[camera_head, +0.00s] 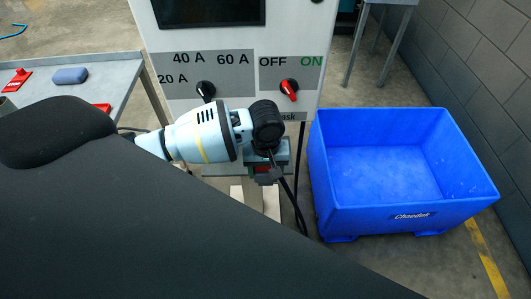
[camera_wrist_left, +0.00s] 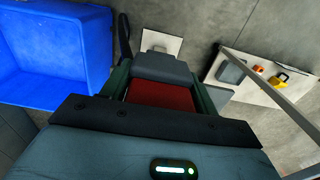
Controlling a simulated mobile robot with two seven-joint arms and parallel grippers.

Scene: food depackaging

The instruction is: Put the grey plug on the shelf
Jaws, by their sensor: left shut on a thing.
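My left gripper (camera_head: 272,156) is in front of the control panel, below its OFF/ON switch. It is shut on the grey plug (camera_head: 267,176), which shows just below the fingers with a black cable hanging from it. In the left wrist view the plug (camera_wrist_left: 162,68) is a grey block with a red part, held between the two dark green fingers. I cannot tell whether it touches the panel. A light grey table or shelf surface (camera_head: 122,83) is at the left, partly hidden by my dark arm. My right gripper is not in view.
The control panel (camera_head: 231,72) has a black dial and a red switch pointing near OFF. A blue crate (camera_head: 402,196) stands on the floor at the right. A red item (camera_head: 19,78) and a blue-grey block (camera_head: 70,75) lie on the left surface.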

